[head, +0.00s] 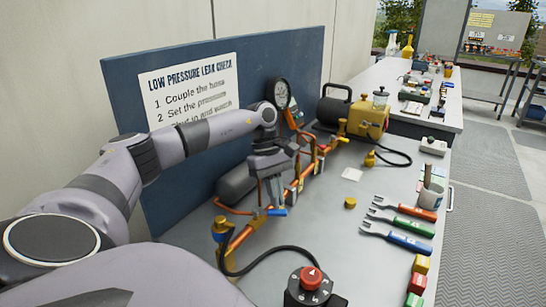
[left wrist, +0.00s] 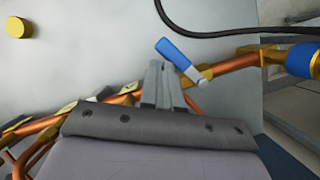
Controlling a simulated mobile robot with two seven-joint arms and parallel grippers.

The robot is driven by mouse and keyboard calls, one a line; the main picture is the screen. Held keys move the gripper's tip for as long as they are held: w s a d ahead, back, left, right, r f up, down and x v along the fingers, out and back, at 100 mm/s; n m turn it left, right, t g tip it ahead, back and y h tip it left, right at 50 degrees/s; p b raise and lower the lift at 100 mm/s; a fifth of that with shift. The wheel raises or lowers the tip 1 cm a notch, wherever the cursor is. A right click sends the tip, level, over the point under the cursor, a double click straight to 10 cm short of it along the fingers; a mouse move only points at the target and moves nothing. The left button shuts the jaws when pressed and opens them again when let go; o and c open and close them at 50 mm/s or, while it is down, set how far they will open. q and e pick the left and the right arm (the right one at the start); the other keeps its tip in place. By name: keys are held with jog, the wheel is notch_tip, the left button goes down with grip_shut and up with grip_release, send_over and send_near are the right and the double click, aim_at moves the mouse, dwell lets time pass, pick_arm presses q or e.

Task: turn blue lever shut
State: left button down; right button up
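The blue lever (head: 278,212) sits on a brass valve in the copper pipe line (head: 238,238) on the bench. In the left wrist view the blue lever (left wrist: 178,54) slants across the pipe from upper left to lower right, its lower end at a pale pivot. My left gripper (head: 272,196) is just above the pipe, close to the lever. In the left wrist view its fingertips (left wrist: 162,66) are close together beside the lever's left side, with nothing visible between them. Whether they touch the lever cannot be told. My right gripper is not in view.
A gauge (head: 281,94) and a blue sign board (head: 120,85) stand behind the pipes. A black hose (head: 265,256) loops in front. A red knob (head: 311,277) is at the front. Forks (head: 398,238) lie at right.

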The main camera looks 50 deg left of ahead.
pick_arm(q)
jog(key=shift+s+d+f+b, duration=0.1)
jog(key=shift+s+d+b, duration=0.15)
jog(key=shift+d, duration=0.4)
jog(key=shift+s+d+b, duration=0.1)
jog(key=shift+s+d, duration=0.1)
jog(key=shift+d, duration=0.45)
jog(key=shift+s, duration=0.1)
jog(key=shift+a, duration=0.1)
jog(key=shift+s+a+b, duration=0.3)
jog(key=shift+s+a, duration=0.2)
jog(key=v, duration=0.7)
jog(key=shift+r, duration=0.2)
jog(key=shift+d, duration=0.15)
